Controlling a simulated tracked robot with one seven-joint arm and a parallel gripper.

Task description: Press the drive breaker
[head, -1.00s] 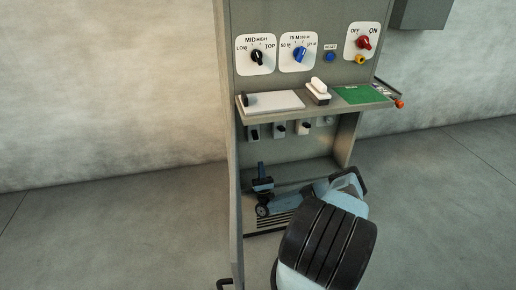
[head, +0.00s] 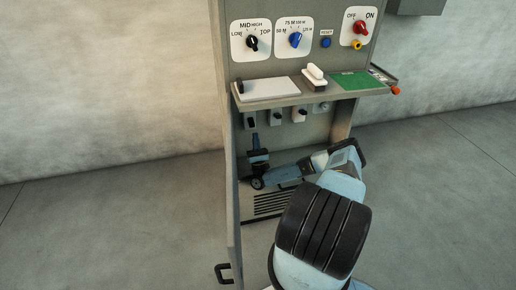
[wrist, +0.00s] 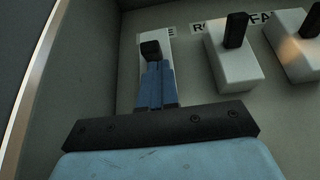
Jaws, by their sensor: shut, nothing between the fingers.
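Several small white breakers with black levers hang in a row under the cabinet's shelf. The leftmost breaker (head: 249,121) also shows in the wrist view, with its black lever (wrist: 150,50) and a partly hidden label ending in "E". My gripper (wrist: 155,68) is shut and empty, with its blue fingertips just below that lever. In the head view my gripper (head: 254,140) points up beneath the same breaker. I cannot tell whether the fingertips touch the lever. The tips cover the breaker's lower part.
Two neighbouring breakers, labelled "RO" (wrist: 232,60) and "FA" (wrist: 296,48), sit close on the right. The shelf (head: 305,97) overhangs above. A cabinet side wall (wrist: 38,80) stands close on the left. Knobs fill the panel above the shelf.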

